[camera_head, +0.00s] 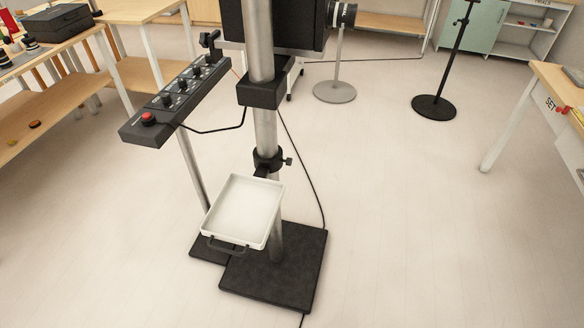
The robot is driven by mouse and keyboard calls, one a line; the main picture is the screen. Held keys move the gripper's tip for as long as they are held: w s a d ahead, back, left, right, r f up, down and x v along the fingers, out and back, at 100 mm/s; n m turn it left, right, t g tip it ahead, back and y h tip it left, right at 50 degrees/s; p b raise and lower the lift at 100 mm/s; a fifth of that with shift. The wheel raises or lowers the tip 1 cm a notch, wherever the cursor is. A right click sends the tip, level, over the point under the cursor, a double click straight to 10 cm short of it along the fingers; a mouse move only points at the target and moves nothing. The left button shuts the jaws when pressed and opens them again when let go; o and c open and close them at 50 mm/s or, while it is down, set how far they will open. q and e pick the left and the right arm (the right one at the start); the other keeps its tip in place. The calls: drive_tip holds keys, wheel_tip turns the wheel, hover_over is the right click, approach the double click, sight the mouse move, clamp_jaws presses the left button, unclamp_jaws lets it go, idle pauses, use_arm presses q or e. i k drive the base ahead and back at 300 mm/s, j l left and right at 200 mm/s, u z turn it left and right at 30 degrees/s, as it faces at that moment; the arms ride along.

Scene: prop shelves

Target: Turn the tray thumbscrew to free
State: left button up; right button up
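The white rectangular tray (241,212) is held on a metal pole (266,132) by a black clamp collar (266,161), low above the pole's base. The tray looks empty and has a dark handle (228,245) on its near edge. A small dark thumbscrew (288,161) sticks out from the right side of the collar. Whether it is tight or loose cannot be told. Neither of my grippers is in view.
A black control panel (175,98) with knobs and a red button stands left of the pole, cabled to it. The black base plate (275,277) lies on the floor. Wooden tables flank both sides. Open floor (400,200) lies to the right.

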sight(288, 162)
drive_tip(key=i+l+z, duration=0.1)
drive_tip(key=l, duration=0.25)
drive_tip(key=i+l+z, duration=0.15)
drive_tip(key=l, duration=0.25)
drive_tip(key=i+l+z, duration=0.1)
drive_tip(key=l, duration=0.25)
drive_tip(key=i+l+z, duration=0.1)
drive_tip(key=i+l, duration=0.1)
drive_tip(key=l, duration=0.1)
